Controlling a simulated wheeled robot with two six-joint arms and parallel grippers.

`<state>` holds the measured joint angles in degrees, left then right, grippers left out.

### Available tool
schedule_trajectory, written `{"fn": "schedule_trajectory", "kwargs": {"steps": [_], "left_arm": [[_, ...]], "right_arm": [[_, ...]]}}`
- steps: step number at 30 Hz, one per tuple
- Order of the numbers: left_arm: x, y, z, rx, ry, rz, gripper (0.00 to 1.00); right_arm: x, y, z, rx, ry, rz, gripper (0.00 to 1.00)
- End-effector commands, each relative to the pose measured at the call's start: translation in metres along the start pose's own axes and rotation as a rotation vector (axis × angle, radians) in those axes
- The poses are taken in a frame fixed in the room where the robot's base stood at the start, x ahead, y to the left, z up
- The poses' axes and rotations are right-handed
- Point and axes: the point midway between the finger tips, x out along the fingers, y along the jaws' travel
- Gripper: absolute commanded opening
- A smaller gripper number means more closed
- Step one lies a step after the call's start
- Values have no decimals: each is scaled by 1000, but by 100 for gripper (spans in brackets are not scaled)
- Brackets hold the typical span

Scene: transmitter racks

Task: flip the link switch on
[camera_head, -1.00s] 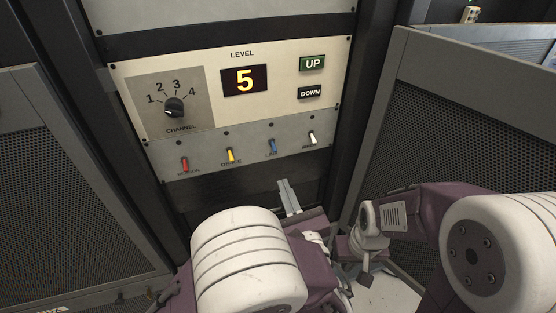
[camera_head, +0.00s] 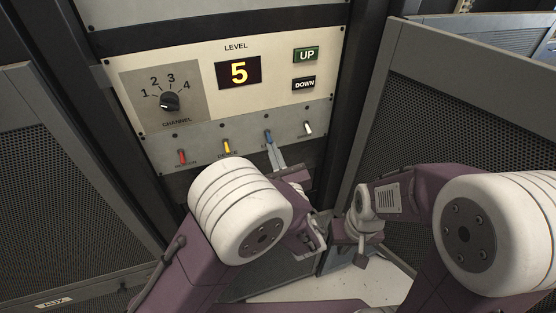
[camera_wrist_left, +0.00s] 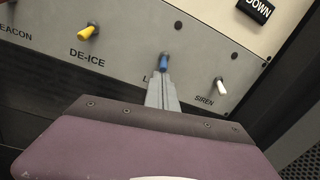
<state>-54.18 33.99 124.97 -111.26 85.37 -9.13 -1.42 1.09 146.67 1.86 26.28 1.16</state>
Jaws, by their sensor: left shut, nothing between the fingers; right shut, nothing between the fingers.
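The link switch is the blue toggle (camera_head: 268,137) on the grey switch strip (camera_head: 200,141), between the yellow and white toggles. In the left wrist view the blue lever (camera_wrist_left: 163,63) points down from its dark base, and its label is mostly covered by my fingers. My left gripper (camera_head: 272,146) is shut and empty, its tips just below the blue lever. In the left wrist view the tips (camera_wrist_left: 162,78) overlap the lever's lower end; I cannot tell whether they touch. My right gripper (camera_head: 361,260) is shut and empty, low and away from the panel.
A red toggle (camera_head: 181,157), a yellow toggle (camera_head: 227,147) and a white toggle (camera_head: 308,128) share the strip. Above are the channel knob (camera_head: 169,101), a display (camera_head: 238,73) reading 5, and UP (camera_head: 306,54) and DOWN (camera_head: 304,83) buttons. A mesh panel (camera_head: 460,120) stands at right.

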Motion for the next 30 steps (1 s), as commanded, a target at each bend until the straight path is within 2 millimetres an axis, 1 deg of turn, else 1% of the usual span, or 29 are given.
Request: {"fn": "schedule_trajectory", "kwargs": {"steps": [3,14,19,30], "left_arm": [[6,0,0,0,1,1,0],[6,0,0,0,3,1,0],[5,-1,5,-3,35,6,0],[4,-1,7,-7,95,17,0]], "right_arm": [[-1,0,0,0,0,0,0],[-2,0,0,0,0,0,0],[-12,0,-1,0,0,0,0],[-23,0,-2,0,0,0,0]]}}
